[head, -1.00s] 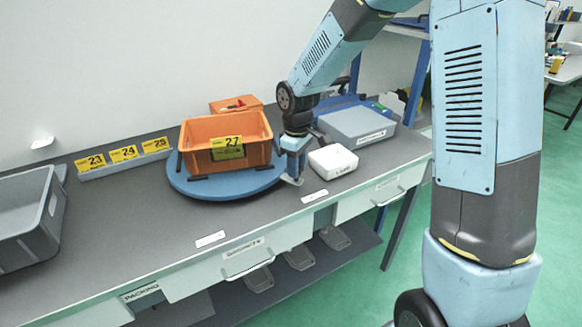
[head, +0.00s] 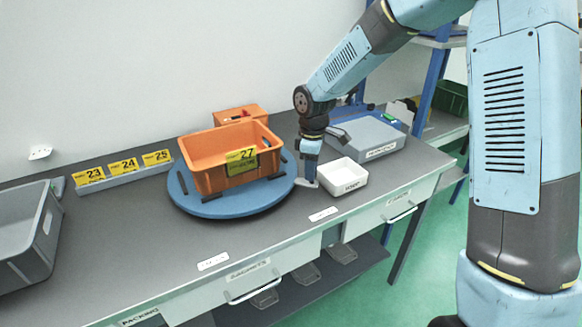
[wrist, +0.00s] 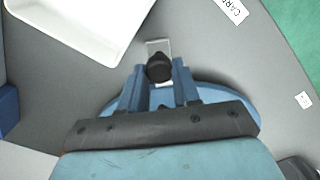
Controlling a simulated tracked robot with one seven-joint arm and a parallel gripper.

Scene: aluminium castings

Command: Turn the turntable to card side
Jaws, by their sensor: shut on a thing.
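The blue round turntable (head: 225,207) lies on the grey bench and carries an orange crate (head: 213,180) with a yellow card 27 (head: 241,161) on its wall. The card side faces front right. My gripper (head: 308,180) points down at the turntable's right edge. In the wrist view my gripper (wrist: 158,88) is shut on a black knob (wrist: 159,67), which stands on a metal tab at the turntable's rim. A white label reading "CARD" (wrist: 230,10) lies on the bench in the wrist view; its last letters are cut off.
A white tray (head: 343,187) stands close to the right of my gripper. A grey lidded box (head: 366,150) and a small orange box (head: 239,115) are behind. A grey bin (head: 40,235) stands at the left. Bench is clear in front of the turntable.

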